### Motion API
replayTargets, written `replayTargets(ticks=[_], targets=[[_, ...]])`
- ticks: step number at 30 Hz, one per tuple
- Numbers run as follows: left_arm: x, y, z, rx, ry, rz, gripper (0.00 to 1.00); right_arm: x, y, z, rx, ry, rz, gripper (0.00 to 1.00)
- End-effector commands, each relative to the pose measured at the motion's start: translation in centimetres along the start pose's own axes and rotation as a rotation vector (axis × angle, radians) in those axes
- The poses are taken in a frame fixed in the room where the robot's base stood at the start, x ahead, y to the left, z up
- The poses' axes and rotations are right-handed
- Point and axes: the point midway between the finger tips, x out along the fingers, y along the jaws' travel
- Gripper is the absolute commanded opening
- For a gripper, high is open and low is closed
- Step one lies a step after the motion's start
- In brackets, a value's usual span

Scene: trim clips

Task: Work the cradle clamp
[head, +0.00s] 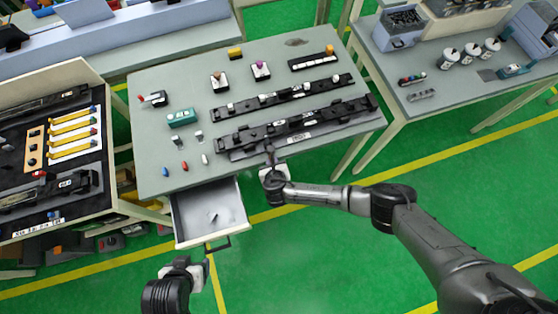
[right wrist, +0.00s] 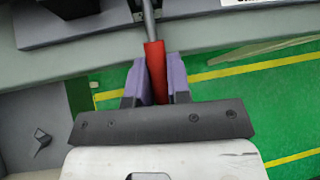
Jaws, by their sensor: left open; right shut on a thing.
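The cradle (head: 232,153) with a long black trim part (head: 325,121) lies along the near edge of the grey table. My right gripper (head: 271,164) is at that edge, just in front of it. In the right wrist view its purple-grey fingers are shut on a red handle (right wrist: 155,72) of the clamp. A thin metal rod (right wrist: 148,20) runs from the handle toward the cradle. The clamp's pressing end cannot be made out. My left gripper (head: 190,270) is open and empty, low over the floor in front of the drawer.
An open drawer (head: 181,222) with a small grey piece juts out below the table, left of my right gripper. A second black rail (head: 283,96) lies behind the cradle. Small coloured parts and a teal box (head: 181,118) stand on the left of the table.

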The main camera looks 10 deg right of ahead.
Motion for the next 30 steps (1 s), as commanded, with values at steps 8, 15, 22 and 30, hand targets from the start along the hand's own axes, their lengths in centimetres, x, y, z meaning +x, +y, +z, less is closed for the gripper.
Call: replayTargets(ticks=[8,15,22,30], targets=[[0.03,0.02,0.03,0.0,0.0,0.0,0.69,0.04,0.09,0.06,-0.002,-0.006,0.001,0.0],[0.04,0.02,0.05,0.0,0.0,0.001,0.69,0.06,0.07,0.02,-0.002,-0.005,0.0,0.29],[0.03,0.02,0.05,0.0,0.0,0.0,0.69,0.05,0.06,0.0,-0.002,-0.004,0.0,0.43],[-0.14,0.01,0.0,0.0,0.0,0.0,0.69,-0.54,0.05,0.0,-0.002,-0.003,0.0,0.43]])
